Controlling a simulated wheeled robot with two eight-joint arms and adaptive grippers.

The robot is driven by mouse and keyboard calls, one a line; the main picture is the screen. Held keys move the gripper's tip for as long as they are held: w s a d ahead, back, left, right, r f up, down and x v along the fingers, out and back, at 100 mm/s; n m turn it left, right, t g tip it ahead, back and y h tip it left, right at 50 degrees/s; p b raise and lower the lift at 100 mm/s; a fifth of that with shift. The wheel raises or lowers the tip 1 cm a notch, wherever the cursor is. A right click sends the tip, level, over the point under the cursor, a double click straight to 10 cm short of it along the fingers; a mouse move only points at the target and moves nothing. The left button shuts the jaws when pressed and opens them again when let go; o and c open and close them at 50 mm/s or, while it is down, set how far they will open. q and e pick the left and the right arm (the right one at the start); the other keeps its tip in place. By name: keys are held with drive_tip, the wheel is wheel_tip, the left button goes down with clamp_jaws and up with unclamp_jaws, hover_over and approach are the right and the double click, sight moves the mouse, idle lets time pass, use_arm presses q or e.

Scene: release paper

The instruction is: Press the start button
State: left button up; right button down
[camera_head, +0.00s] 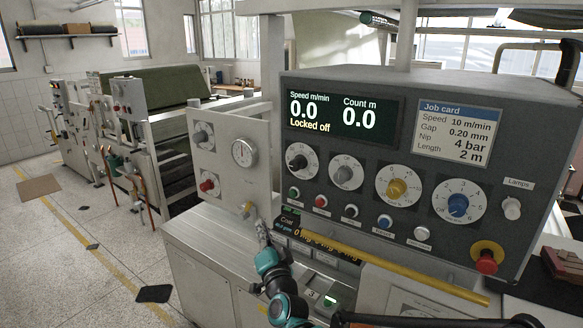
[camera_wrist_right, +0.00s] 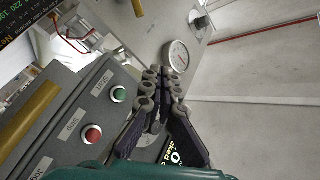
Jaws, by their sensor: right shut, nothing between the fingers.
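The grey control console (camera_head: 345,85) has a row of small buttons. The green start button (camera_head: 294,192) is at the left end of the row. In the wrist view the green button (camera_wrist_right: 119,94) is labelled START, with the red stop button (camera_wrist_right: 92,134) beside it. The red button also shows in the head view (camera_head: 320,201). My right gripper (camera_head: 260,226) is shut and empty, below and left of the green button and apart from it. In the wrist view its closed fingers (camera_wrist_right: 163,82) are to the right of the button. My left gripper is not in view.
A display (camera_head: 342,117) reads "Locked off", speed 0.0 and count 0.0. Several knobs sit above the buttons; a red mushroom button (camera_head: 486,262) is at lower right. A yellow bar (camera_head: 400,273) runs below the console. A panel with a gauge (camera_head: 244,153) stands at left.

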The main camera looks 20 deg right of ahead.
sight(293, 193)
use_arm(q)
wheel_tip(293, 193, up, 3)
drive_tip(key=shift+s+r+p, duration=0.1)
drive_tip(key=shift+p, duration=0.7)
use_arm(e)
drive_tip(key=r+m, duration=0.1)
drive_tip(key=w+d+r+m+h, duration=0.1)
drive_tip(key=d+m+h, duration=0.1)
drive_tip(key=shift+w+r+t, duration=0.3)
drive_tip(key=shift+r+t, duration=0.1)
drive_tip(key=shift+d, duration=0.1)
drive_tip(key=w+d, duration=0.5)
drive_tip(key=d, duration=0.1)
drive_tip(key=shift+w+d, duration=0.2)
drive_tip(key=shift+d, duration=0.15)
drive_tip(key=shift+d, duration=0.1)
drive_tip(key=shift+w+d, duration=0.25)
